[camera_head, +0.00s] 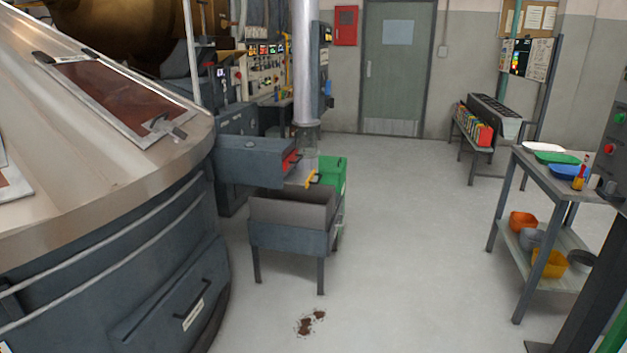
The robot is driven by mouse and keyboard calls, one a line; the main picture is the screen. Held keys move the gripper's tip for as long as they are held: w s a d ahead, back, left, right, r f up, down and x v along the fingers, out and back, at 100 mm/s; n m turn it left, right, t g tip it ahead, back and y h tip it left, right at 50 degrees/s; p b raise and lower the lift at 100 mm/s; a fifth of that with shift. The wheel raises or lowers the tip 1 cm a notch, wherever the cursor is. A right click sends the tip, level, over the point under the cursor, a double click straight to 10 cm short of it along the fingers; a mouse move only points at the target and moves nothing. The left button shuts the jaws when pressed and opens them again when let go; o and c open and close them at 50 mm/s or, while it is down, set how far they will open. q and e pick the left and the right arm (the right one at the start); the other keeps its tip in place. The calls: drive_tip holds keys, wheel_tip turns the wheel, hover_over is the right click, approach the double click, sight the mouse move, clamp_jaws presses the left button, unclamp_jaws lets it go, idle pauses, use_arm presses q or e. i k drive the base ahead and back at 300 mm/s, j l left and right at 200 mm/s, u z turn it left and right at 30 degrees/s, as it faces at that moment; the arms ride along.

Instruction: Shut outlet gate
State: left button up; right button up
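A grey box-like chute (258,160) runs toward the foot of a vertical metal pipe (305,70), left of centre. A red part (291,161) sits at the chute's right end. A small yellow handle (312,178) is just right of and below it, beside a light grey plate. These may belong to the outlet gate, but at this distance I cannot tell whether the gate is open or shut. A grey open-topped bin (290,212) on legs stands below them. Neither of my grippers is in view.
A large metal vessel (110,220) fills the left side. A green box (331,172) stands behind the bin. Brown spill (309,322) lies on the floor in front. A two-level table (560,187) stands at right. The middle floor is clear.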

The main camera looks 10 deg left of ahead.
sight(302, 178)
drive_tip(key=i+z, duration=0.25)
drive_tip(key=i, duration=0.75)
